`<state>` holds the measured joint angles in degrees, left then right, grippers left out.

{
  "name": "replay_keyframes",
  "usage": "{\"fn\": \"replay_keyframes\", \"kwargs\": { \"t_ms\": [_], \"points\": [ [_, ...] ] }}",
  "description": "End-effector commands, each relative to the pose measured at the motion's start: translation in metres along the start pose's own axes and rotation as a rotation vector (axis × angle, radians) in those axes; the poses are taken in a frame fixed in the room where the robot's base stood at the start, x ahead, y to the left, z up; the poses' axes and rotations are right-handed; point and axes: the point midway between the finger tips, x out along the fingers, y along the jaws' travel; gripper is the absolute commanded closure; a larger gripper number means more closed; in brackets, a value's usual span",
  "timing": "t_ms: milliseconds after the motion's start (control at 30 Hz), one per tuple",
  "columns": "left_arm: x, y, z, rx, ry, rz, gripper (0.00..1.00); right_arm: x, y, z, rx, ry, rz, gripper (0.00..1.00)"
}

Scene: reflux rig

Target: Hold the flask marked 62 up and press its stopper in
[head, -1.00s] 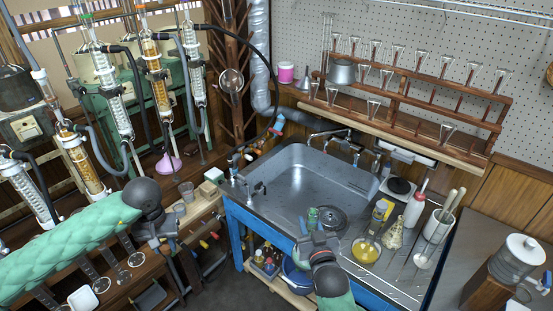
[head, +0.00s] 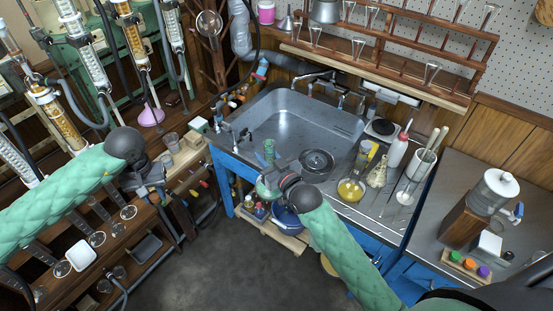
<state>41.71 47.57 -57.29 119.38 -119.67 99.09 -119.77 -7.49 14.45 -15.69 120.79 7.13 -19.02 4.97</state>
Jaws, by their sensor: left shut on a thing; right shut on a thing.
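My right gripper (head: 268,180) is in front of the sink's near edge, over the floor and low shelf. It is shut on a greenish glass piece, seemingly a flask, whose green upper part (head: 269,153) stands up above the jaws. The dark wrist hides part of it, and I can read no number. My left gripper (head: 152,182) is by the wooden side bench, well apart from the right one. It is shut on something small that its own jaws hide. I cannot tell whether that is the stopper.
A steel sink (head: 290,118) lies behind my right gripper. A flask of yellow liquid (head: 350,190), a conical flask (head: 377,175) and a white bottle (head: 397,152) stand on the drainboard. A small beaker (head: 169,141) is near my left wrist. The grey floor (head: 235,265) is clear.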

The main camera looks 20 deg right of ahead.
Motion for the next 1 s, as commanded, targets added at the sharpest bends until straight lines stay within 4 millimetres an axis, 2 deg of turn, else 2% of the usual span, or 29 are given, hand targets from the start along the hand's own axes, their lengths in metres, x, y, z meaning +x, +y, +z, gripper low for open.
{"fn": "replay_keyframes", "kwargs": {
  "t_ms": [500, 800, 1000],
  "points": [
    [0.000, 0.000, 0.000, 0.000, 0.000, 0.000, 0.91, 0.046, -0.034, -0.007, -0.005, 0.002, -0.220, 1.00],
    [0.000, 0.000, 0.000, 0.000, 0.000, 0.000, 0.91, 0.065, -0.049, -0.009, -0.001, 0.002, -0.312, 1.00],
    [0.000, 0.000, 0.000, 0.000, 0.000, 0.000, 0.91, 0.070, -0.053, -0.009, 0.000, -0.001, -0.341, 1.00]
  ]
}}
